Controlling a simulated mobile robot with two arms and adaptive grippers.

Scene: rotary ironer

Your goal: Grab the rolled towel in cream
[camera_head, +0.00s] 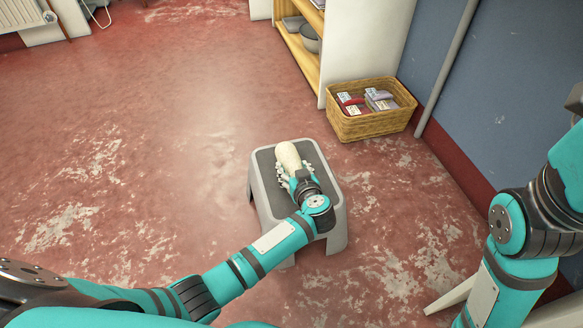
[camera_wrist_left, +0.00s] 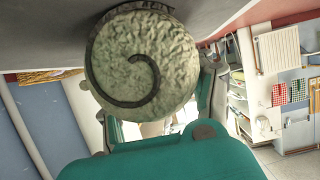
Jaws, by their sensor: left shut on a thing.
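The cream rolled towel (camera_head: 287,154) lies on the dark top of a grey step stool (camera_head: 331,207) in the head view. My left gripper (camera_head: 292,176) reaches over the stool and is shut on the towel, with its fingers along the towel's sides. In the left wrist view the towel's round spiral end (camera_wrist_left: 142,60) fills the upper middle, close to the camera. The fingers are partly hidden behind it. My right arm shows at the right of the head view, but its gripper is out of the picture.
A wicker basket (camera_head: 372,126) with small packages stands on the floor beside a wooden shelf (camera_head: 298,58), near the blue wall. A radiator (camera_head: 20,14) is at the far left. The red floor left of the stool is clear.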

